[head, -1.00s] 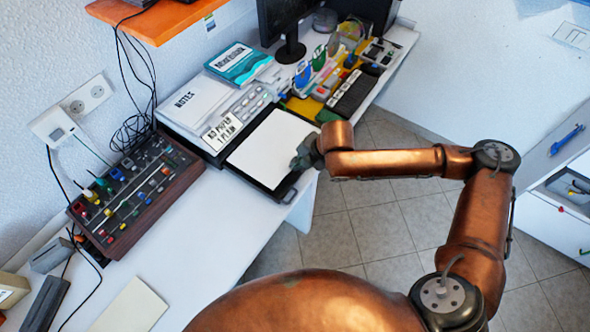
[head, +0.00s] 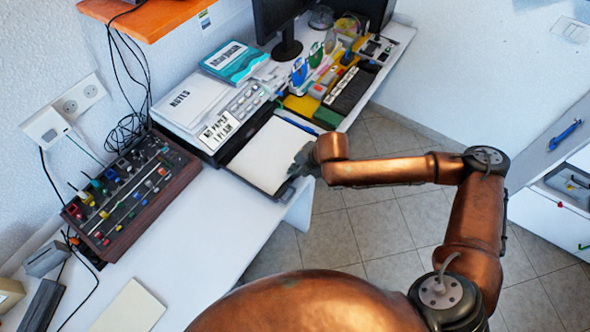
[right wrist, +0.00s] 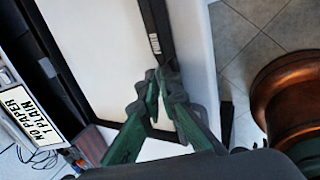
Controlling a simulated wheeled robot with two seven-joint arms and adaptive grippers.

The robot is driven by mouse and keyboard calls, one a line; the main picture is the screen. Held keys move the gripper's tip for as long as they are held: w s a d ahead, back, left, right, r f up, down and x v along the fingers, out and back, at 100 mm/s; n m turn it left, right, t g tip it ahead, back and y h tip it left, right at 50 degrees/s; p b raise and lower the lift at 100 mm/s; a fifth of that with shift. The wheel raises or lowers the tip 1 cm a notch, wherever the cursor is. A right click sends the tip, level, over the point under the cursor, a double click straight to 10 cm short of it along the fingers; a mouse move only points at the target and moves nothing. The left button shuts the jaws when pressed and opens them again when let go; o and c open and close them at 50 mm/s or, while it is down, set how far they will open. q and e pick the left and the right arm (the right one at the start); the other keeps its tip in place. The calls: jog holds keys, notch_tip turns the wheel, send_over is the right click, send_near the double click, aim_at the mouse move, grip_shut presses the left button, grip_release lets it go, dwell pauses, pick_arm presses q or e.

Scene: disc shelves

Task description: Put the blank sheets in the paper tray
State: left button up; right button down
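The blank sheets (head: 266,158) are a flat white stack lying over the black paper tray (head: 262,186) that sticks out at the front of the printer. A dark strip of tray shows between the sheets and the printer. My right gripper (head: 302,160) is at the right edge of the sheets. In the right wrist view the green-padded fingers of the gripper (right wrist: 158,78) close together at the edge of the sheets (right wrist: 105,50), beside the tray's dark wall (right wrist: 155,28). I cannot tell whether the sheets touch the tray floor. My left gripper is out of view.
The printer display (head: 219,130) reads "NO PAPER 1 PLAIN". A knob panel (head: 130,193) stands to the left. Bare desk (head: 195,230) lies in front.

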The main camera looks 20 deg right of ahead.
jog(key=shift+f, duration=0.1)
jog(key=c, duration=2.2)
grip_release()
jog(key=shift+s, duration=0.1)
jog(key=shift+o, duration=0.2)
jog(key=shift+d+r, duration=0.1)
jog(key=shift+r, duration=0.15)
pick_arm(q)
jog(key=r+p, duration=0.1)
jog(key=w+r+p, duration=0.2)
jog(key=p, duration=0.1)
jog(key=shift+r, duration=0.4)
pick_arm(e)
jog(key=v, duration=1.2)
jog(key=shift+r, duration=0.4)
